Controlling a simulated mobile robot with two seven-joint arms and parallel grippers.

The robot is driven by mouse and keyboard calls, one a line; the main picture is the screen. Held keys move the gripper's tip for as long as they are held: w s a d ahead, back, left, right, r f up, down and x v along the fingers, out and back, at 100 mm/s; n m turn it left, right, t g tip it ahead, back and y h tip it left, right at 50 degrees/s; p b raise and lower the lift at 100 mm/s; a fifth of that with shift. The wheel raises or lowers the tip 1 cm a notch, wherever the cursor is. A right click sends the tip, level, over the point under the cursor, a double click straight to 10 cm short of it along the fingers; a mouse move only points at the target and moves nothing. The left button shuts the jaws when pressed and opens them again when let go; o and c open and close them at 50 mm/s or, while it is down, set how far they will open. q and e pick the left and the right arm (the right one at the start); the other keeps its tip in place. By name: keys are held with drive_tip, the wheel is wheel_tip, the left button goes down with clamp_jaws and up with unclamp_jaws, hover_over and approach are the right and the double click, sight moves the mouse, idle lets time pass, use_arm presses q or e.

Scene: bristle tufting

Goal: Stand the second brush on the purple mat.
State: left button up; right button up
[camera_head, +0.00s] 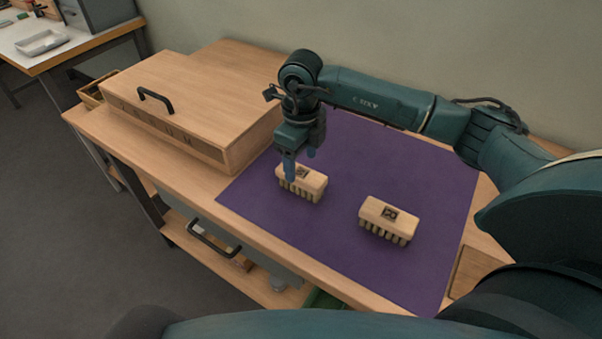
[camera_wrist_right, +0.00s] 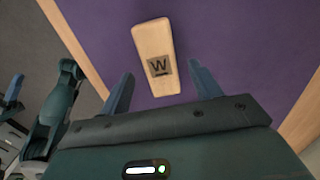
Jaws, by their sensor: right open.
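Two pale wooden brushes stand upright on the purple mat (camera_head: 339,230), bristles down. The left brush (camera_head: 312,184) has a dark square label on top; the right brush (camera_head: 390,213) has one too and stands apart from it. My right gripper (camera_head: 301,160) is open with its blue fingers pointing down at the left brush. In the right wrist view, the brush (camera_wrist_right: 154,45) bears a "W" label, with its near end between the open fingers (camera_wrist_right: 163,92). I cannot tell whether they touch it. A blue fingertip, seemingly my left gripper (camera_wrist_right: 13,88), shows at the left edge; its opening is unclear.
A wooden box (camera_head: 188,97) with a black handle stands left of the mat on the workbench. A drawer handle (camera_head: 213,239) juts from the bench front. Another table (camera_head: 60,43) is at the far left. The mat between and behind the brushes is clear.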

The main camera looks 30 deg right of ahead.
sight(301, 173)
wheel_tip(301, 173, up, 6)
idle(0.7)
